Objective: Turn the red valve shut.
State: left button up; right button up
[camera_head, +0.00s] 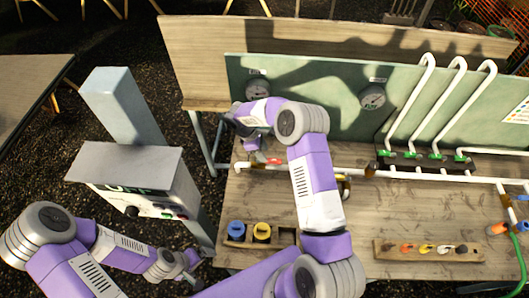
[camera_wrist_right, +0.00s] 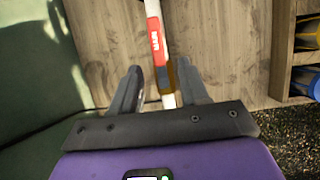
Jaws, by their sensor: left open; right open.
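The red valve handle (camera_head: 272,160) is on the white pipe (camera_head: 310,172) at the left of the workbench, partly hidden by my right arm in the head view. In the right wrist view the red handle (camera_wrist_right: 156,42) carries white lettering and lies along the picture's upright direction. My right gripper (camera_wrist_right: 160,85) is open, with one finger to each side of the handle's line; I cannot tell whether either touches. A brass-coloured fitting (camera_wrist_right: 181,76) shows by the right finger. My left gripper (camera_head: 190,272) is low at the left, away from the valve, open and empty.
Gauges (camera_head: 372,97) sit on the green back panel (camera_head: 320,75). White pipes with green valves (camera_head: 435,153) rise at the right. A wooden holder (camera_head: 285,237) with blue and yellow items and a rack (camera_head: 385,248) stand in front. A grey box (camera_head: 135,170) stands left of the bench.

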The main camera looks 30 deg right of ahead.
aim_at(269, 161)
jog(key=x, duration=0.4)
jog(key=shift+w+f+p, duration=0.15)
jog(key=shift+f+p, duration=0.2)
jog(key=shift+f, duration=0.05)
jog(key=shift+d, duration=0.15)
jog(key=shift+f, duration=0.1)
jog(key=shift+c, duration=0.2)
grip_shut()
